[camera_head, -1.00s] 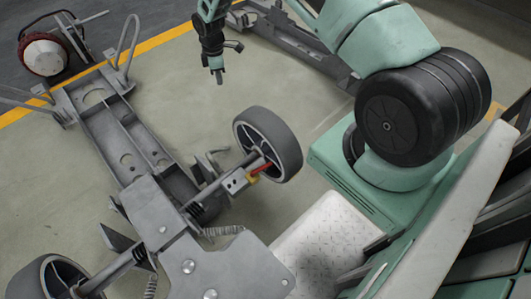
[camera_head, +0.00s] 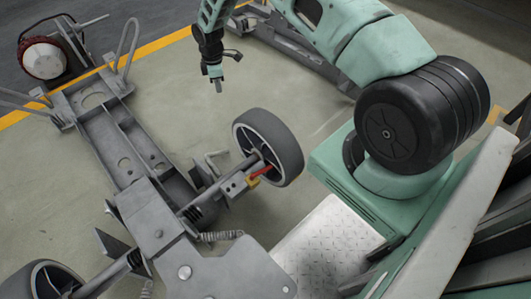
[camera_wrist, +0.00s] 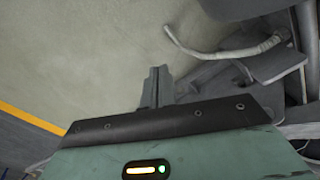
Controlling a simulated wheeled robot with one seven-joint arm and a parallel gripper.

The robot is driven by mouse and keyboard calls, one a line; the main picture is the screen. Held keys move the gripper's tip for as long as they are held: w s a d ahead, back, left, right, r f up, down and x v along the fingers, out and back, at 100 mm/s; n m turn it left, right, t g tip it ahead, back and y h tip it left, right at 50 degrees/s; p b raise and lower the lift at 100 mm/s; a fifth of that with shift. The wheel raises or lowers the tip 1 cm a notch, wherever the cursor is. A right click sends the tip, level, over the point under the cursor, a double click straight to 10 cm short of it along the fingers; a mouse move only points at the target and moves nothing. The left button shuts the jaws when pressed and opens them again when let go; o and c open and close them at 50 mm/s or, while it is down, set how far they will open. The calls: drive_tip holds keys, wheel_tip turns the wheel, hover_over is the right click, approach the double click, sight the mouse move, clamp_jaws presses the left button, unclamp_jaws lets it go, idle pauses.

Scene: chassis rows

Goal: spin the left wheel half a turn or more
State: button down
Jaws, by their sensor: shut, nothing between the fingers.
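A chassis (camera_head: 108,137) runs from the upper left to the bottom middle of the head view. Another wheel (camera_head: 40,281) is at the lower left, cut off by the frame. I cannot tell which one is the left wheel. My gripper (camera_head: 218,87) points down, shut and empty, above and left of the nearer wheel and apart from it. Its closed fingers (camera_wrist: 157,85) also show in the wrist view.
A grey floor lies open under my gripper. A bent metal loop (camera_head: 128,45) rises from the chassis's far end. Another frame (camera_head: 300,45) lies behind my arm. A yellow floor line (camera_head: 160,40) crosses at the back.

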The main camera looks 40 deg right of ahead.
wheel_tip(320, 180, down, 4)
drive_tip(key=shift+r+b, duration=0.15)
drive_tip(key=shift+b, duration=0.75)
